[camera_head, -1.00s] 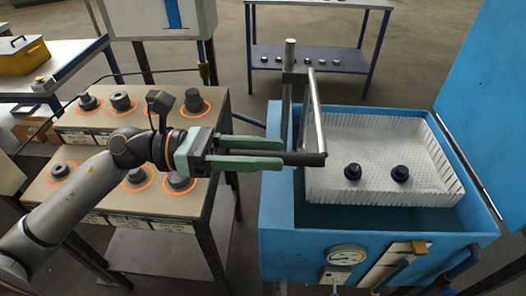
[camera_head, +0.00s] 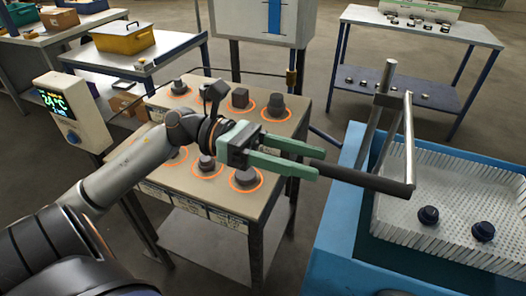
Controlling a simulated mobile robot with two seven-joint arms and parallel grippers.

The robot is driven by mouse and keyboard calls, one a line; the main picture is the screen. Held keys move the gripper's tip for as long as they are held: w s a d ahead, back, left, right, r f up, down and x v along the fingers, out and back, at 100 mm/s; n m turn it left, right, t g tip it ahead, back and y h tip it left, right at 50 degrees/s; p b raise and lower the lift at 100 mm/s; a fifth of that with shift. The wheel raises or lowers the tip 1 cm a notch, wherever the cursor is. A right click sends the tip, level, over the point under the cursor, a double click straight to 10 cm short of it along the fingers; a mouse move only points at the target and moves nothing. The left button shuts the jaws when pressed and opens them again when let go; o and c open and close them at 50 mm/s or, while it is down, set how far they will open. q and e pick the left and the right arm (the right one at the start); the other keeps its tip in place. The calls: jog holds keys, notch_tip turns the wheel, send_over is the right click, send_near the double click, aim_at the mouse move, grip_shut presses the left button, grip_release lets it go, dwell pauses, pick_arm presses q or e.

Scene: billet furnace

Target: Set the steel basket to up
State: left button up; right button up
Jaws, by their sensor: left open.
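The steel basket (camera_head: 455,207) is a white-looking perforated tray with slatted sides. It sits low inside the blue tank (camera_head: 337,243) at the right and holds two dark round parts (camera_head: 429,215). A steel post and lever frame (camera_head: 409,135) rises at the tank's left side, with a dark handle bar (camera_head: 365,179) pointing left. My left gripper (camera_head: 316,163) has green fingers and is open. Its fingertips lie either side of the bar's left end in the picture; I cannot tell if they touch it. My right gripper is out of view.
A bench (camera_head: 275,146) with several dark parts in orange rings stands under my left arm. A control box with a lit display (camera_head: 66,110) is at the left. A blue-framed table (camera_head: 420,27) stands behind. Bare floor lies between the bench and the tank.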

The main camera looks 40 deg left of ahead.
pick_arm(q)
jog(key=b+v, duration=0.1)
jog(key=v, duration=0.5)
jog(key=shift+a, duration=0.15)
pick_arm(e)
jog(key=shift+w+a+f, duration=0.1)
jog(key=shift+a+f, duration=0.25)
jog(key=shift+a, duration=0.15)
pick_arm(q)
jog(key=shift+r, duration=0.1)
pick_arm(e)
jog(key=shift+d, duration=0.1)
